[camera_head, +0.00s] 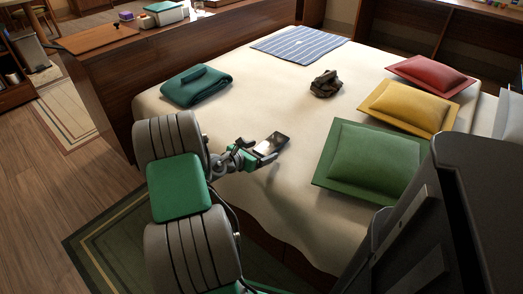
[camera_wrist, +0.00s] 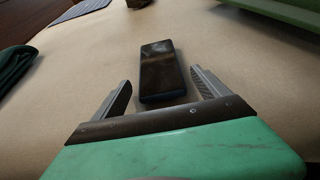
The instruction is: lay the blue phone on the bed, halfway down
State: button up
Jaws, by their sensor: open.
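The phone (camera_wrist: 162,72) has a dark, glossy screen and a thin blue edge. In the wrist view it lies face up on the cream bed cover (camera_wrist: 60,115), between and just ahead of my spread fingers. My gripper (camera_wrist: 160,92) is open, with a finger on each side and visible gaps to the phone. In the head view the phone (camera_head: 271,145) shows at the tip of my gripper (camera_head: 250,152), over the near middle part of the bed (camera_head: 290,100). Whether the fingertips touch the cover cannot be told.
A folded teal blanket (camera_head: 196,86) lies to the left. A dark crumpled item (camera_head: 325,84) and a striped blue cloth (camera_head: 300,44) lie farther back. Green (camera_head: 372,160), yellow (camera_head: 408,107) and red (camera_head: 432,74) cushions are at right. The cover around the phone is clear.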

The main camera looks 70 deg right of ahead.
jog(key=shift+r, duration=0.2)
jog(key=w+a+r+m+t+y+p, duration=0.1)
jog(key=w+a+r+m+t+y, duration=0.15)
jog(key=w+a, duration=0.65)
jog(key=w+a+r+m+t+y+p, duration=0.15)
jog(key=w+a+m, duration=0.35)
jog(key=a, duration=0.8)
jog(key=w+a+r+m+t+y+p, duration=0.1)
jog(key=w+a+r+m+t+y, duration=0.15)
jog(key=w+a, duration=0.7)
jog(key=s+a+r+m+y, duration=0.1)
jog(key=s+a+r+y, duration=0.1)
jog(key=a, duration=1)
jog(key=s+a+r+m+t+y, duration=0.1)
jog(key=s+a+r+m+y, duration=0.1)
jog(key=a, duration=1)
jog(key=shift+s+a+r+y, duration=0.2)
jog(key=shift+s+r+y, duration=0.2)
jog(key=shift+r+y, duration=0.5)
